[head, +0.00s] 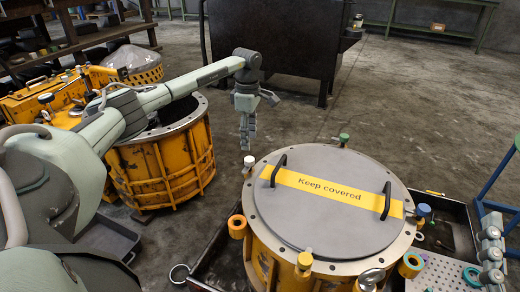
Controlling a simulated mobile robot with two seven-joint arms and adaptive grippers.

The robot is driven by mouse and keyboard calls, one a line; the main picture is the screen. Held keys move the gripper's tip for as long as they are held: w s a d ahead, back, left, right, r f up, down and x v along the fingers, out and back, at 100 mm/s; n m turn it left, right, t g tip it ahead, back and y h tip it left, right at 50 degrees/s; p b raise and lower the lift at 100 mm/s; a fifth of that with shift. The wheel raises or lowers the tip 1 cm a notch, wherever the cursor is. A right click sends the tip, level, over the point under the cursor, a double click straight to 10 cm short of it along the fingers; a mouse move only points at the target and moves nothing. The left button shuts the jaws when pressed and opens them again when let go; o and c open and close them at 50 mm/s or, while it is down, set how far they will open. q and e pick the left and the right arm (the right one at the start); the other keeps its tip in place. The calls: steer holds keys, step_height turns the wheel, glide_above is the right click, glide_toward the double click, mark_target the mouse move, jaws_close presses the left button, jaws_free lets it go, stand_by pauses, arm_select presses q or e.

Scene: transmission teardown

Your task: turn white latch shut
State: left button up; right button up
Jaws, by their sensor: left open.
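The white latch (249,161) is a small white-topped knob at the back-left rim of the large round housing (262,238). My left gripper (246,147) points down just above and slightly left of the white latch. It is open and empty, with a small apparent gap to the latch; whether it touches cannot be told. A grey lid (330,225) with a yellow "Keep covered" band and two black handles lies on the housing. My right gripper is not in view.
Other rim latches are green (343,139), blue (423,211) and yellow (304,260). A second orange housing (165,168) stands left, under my left arm. A perforated tray (440,274) with several grey parts lies right. Open floor lies behind the lid.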

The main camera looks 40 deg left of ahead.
mark_target(249, 159)
arm_select(q)
steer(key=shift+f, duration=0.5)
step_height(249, 159, down, 7)
steer(key=shift+s+r+b, duration=0.1)
steer(key=shift+r+b, duration=0.1)
steer(key=shift+b, duration=0.35)
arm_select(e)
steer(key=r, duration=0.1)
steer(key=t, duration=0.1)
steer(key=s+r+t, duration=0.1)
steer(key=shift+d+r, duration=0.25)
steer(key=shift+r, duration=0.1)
arm_select(q)
steer(key=shift+c, duration=0.5)
jaws_close()
